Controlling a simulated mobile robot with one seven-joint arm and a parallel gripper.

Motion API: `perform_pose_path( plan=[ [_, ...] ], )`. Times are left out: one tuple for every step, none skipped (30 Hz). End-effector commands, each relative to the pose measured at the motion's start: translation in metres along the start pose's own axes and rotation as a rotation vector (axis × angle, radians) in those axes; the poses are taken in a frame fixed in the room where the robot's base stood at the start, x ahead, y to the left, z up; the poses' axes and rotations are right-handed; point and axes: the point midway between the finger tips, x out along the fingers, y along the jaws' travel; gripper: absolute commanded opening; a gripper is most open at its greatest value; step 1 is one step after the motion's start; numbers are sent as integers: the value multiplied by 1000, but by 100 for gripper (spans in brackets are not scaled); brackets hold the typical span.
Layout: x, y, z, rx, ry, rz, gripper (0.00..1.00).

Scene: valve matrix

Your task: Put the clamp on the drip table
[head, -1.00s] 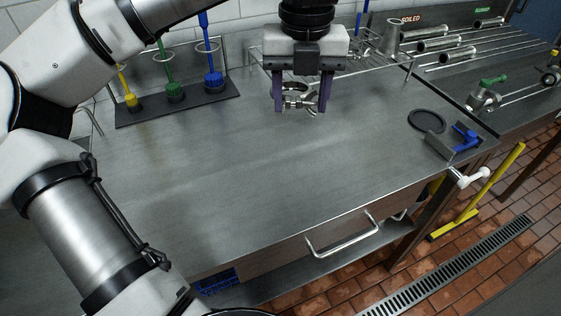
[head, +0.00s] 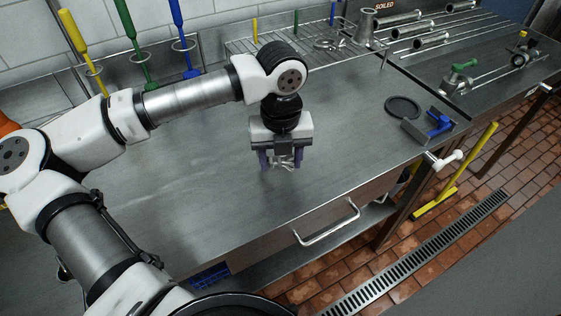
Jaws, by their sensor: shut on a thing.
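My gripper (head: 280,164) is shut on a silvery metal clamp (head: 283,163), which shows between the purple fingers. The gripper points down over the middle of the large steel table (head: 215,215). The clamp is close above the tabletop or touching it; I cannot tell which. The fingers hide part of the clamp. No label shows which surface is the drip table; the other is a steel table with rods (head: 480,85) at the right.
A wire rack (head: 290,40) with small metal parts stands at the back. Brushes, including a blue one (head: 183,40), stand at the back left. A black disc (head: 403,107) and a blue-handled part (head: 438,124) lie near the right edge. The front middle is clear.

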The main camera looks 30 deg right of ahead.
Motion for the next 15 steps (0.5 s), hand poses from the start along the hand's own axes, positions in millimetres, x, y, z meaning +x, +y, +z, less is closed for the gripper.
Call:
perform_pose_path(
  plan=[
    [7, 0, 0, -1, 4, -2, 27],
    [11, 0, 0, -1, 3, 0, 27],
    [16, 0, 0, -1, 3, -1, 27],
    [19, 0, 0, 0, 2, -1, 27],
    [21, 0, 0, 0, 1, -1, 27],
    [23, 0, 0, 0, 1, -1, 27],
    [24, 0, 0, 0, 0, -1, 27],
    [24, 0, 0, 0, 0, -1, 27],
    [24, 0, 0, 0, 0, 0, 27],
    [24, 0, 0, 0, 0, 0, 27],
    [24, 0, 0, 0, 0, 0, 27],
    [24, 0, 0, 0, 0, 0, 27],
    [24, 0, 0, 0, 0, 0, 27],
    [25, 0, 0, 0, 0, 0, 27],
    [26, 0, 0, 0, -1, 0, 27]
  ],
)
